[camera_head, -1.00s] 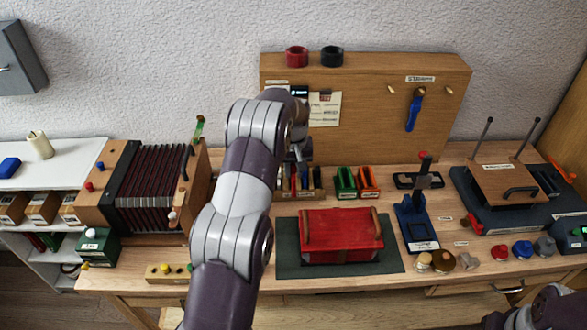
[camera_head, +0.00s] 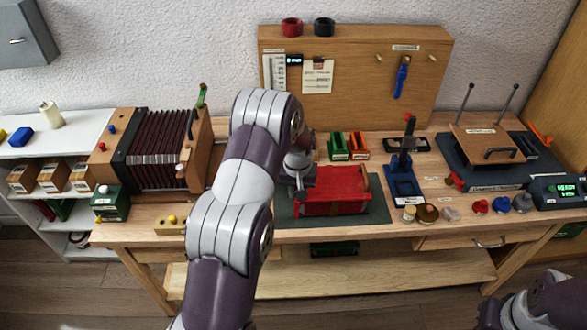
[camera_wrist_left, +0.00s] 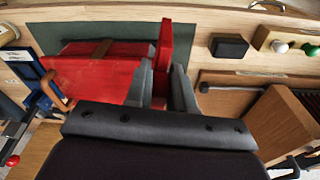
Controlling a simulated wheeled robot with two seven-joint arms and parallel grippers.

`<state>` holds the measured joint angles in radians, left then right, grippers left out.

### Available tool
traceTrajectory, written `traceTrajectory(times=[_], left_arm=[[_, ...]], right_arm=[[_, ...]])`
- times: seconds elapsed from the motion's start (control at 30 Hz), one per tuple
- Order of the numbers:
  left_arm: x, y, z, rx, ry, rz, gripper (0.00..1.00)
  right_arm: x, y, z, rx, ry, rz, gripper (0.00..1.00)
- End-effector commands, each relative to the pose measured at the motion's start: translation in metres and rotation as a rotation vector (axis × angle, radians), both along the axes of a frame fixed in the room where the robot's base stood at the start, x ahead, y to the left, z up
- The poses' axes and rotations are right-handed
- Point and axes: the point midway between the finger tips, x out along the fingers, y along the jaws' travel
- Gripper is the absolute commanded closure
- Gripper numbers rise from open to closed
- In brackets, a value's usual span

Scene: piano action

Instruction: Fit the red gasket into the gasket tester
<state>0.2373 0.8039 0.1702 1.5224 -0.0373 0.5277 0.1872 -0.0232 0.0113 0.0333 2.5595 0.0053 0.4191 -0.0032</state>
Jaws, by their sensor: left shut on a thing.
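In the left wrist view my left gripper (camera_wrist_left: 162,88) is shut on a thin upright red piece (camera_wrist_left: 164,45), apparently the red gasket. In the head view my left gripper (camera_head: 300,186) is at the left end of a red box (camera_head: 338,188) on a dark green mat (camera_head: 375,207); the arm partly hides it. The red box, with a brown strip across it, also shows beside the fingers in the left wrist view (camera_wrist_left: 92,72). I cannot tell whether the held piece touches the box. No readable label shows which fixture is the gasket tester.
A blue lever stand (camera_head: 403,181) stands right of the mat, with several small knobs and pots in front. Green (camera_head: 338,146) and orange (camera_head: 358,146) slotted holders stand behind the box. A bellows unit (camera_head: 155,150) is at left, a hinged wooden press (camera_head: 488,145) at right.

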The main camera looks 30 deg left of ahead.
Motion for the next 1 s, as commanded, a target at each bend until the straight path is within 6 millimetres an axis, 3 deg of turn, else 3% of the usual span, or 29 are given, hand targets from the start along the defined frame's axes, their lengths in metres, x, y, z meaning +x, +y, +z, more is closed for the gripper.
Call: traceTrajectory(times=[0.57, 0.8, 1.0], left_arm=[[-0.094, -0.091, -0.122, -0.004, 0.002, -0.303, 1.0], [-0.121, -0.117, -0.159, -0.003, 0.0, -0.393, 1.0], [-0.119, -0.117, -0.159, -0.002, -0.001, -0.395, 1.0]], right_arm=[[0.0, 0.0, 0.0, 0.0, 0.0, 0.0, 1.0], [0.0, 0.0, 0.0, 0.0, 0.0, 0.0, 1.0], [0.0, 0.0, 0.0, 0.0, 0.0, 0.0, 1.0]])
